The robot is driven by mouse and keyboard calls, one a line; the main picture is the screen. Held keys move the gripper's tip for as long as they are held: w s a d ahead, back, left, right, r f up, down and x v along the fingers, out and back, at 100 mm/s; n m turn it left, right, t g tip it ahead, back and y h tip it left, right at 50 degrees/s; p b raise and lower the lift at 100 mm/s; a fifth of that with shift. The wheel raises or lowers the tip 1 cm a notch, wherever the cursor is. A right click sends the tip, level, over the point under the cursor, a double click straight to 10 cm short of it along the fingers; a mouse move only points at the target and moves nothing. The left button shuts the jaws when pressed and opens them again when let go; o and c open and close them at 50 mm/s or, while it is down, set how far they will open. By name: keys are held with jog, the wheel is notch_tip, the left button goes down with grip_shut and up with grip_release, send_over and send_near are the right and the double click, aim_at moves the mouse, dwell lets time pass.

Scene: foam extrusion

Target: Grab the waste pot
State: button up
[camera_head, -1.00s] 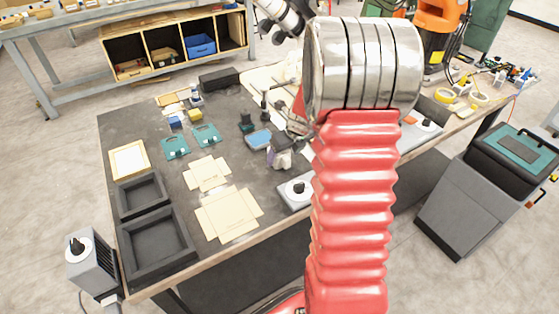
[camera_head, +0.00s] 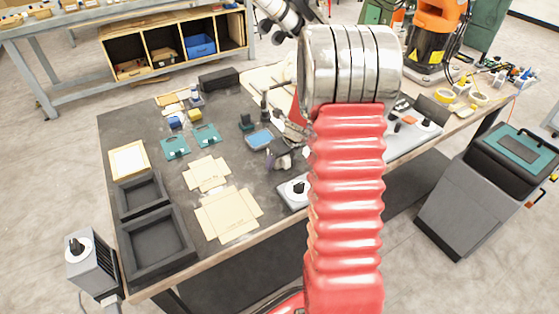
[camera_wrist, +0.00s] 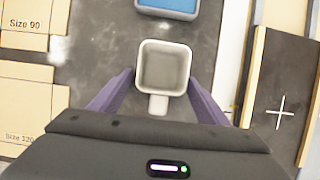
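The waste pot (camera_wrist: 164,68) is a small grey, square, open-topped cup in the wrist view, upright on the dark table, with a short handle pointing towards my gripper. It looks empty. My gripper (camera_wrist: 160,80) is open. Its two purple fingers reach forward on the left and right of the handle, with their tips close to the pot's near corners. I cannot tell whether they touch it. In the head view my gripper (camera_head: 283,157) is small and partly behind my red arm, and I cannot make out the pot there.
A blue-filled tray (camera_wrist: 168,8) lies just beyond the pot; it also shows in the head view (camera_head: 258,139). Flat cardboard pieces (camera_wrist: 30,90) lie to the left. A wood-edged panel with a white cross (camera_wrist: 283,112) is to the right. Black trays (camera_head: 157,240) stand at the table's front left.

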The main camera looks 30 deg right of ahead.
jog(key=c, duration=1.2)
notch_tip(320, 180, up, 10)
dwell(0.7)
